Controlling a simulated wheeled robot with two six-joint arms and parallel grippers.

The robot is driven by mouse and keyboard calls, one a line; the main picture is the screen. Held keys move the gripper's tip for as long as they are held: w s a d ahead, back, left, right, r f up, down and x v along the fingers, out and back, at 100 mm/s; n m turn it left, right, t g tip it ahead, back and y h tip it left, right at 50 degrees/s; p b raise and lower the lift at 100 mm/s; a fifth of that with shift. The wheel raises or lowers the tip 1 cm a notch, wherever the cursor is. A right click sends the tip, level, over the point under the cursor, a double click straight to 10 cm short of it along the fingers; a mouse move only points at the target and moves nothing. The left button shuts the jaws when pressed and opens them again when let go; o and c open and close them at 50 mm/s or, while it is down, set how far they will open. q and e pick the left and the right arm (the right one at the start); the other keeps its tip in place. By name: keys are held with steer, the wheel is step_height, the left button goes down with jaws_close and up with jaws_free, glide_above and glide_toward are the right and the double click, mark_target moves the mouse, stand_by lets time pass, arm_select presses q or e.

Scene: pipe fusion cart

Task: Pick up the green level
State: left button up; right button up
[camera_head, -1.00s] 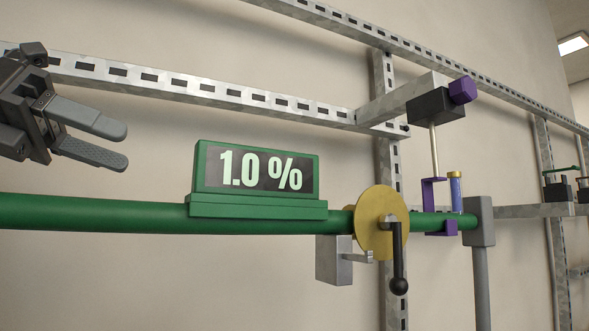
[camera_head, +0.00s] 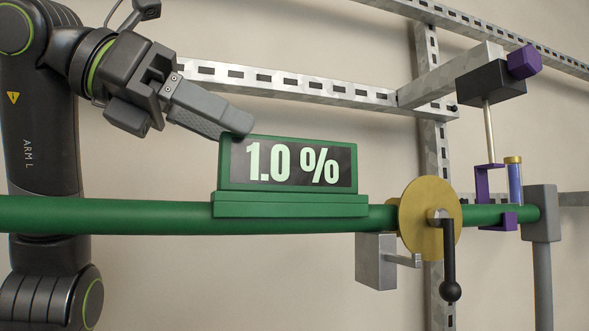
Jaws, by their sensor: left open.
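The green level (camera_head: 290,205) sits on top of the green pipe (camera_head: 120,215), and its dark display reads "1.0 %". My left gripper (camera_head: 236,126) comes in from the upper left. Its fingertips are at the level's upper left corner, and one finger mostly covers the other from this angle. The gripper is open and holds nothing. I cannot tell whether a fingertip touches the level or is just in front of or behind it. My right gripper is not in view.
A yellow disc (camera_head: 412,222) with a black-knobbed crank (camera_head: 449,265) is on the pipe right of the level. Further right are a purple clamp (camera_head: 482,185), a blue cylinder (camera_head: 515,183) and a grey post (camera_head: 541,225). Slotted metal rails (camera_head: 300,87) run behind.

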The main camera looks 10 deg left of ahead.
mark_target(271, 148)
arm_select(q)
steer(key=shift+w+d+f, duration=0.15)
steer(key=shift+d, duration=0.1)
steer(key=shift+w+d+p, duration=0.1)
steer(key=shift+d+p, duration=0.15)
steer(key=shift+p, duration=0.2)
steer(key=p+x, duration=0.2)
steer(key=x, duration=0.2)
steer(key=shift+w+d, duration=0.1)
steer(key=shift+w, duration=0.1)
steer(key=shift+w+d+f, duration=0.1)
steer(key=shift+d+f, duration=0.05)
steer(key=shift+f, duration=0.05)
steer(key=shift+c, duration=1.9)
jaws_close()
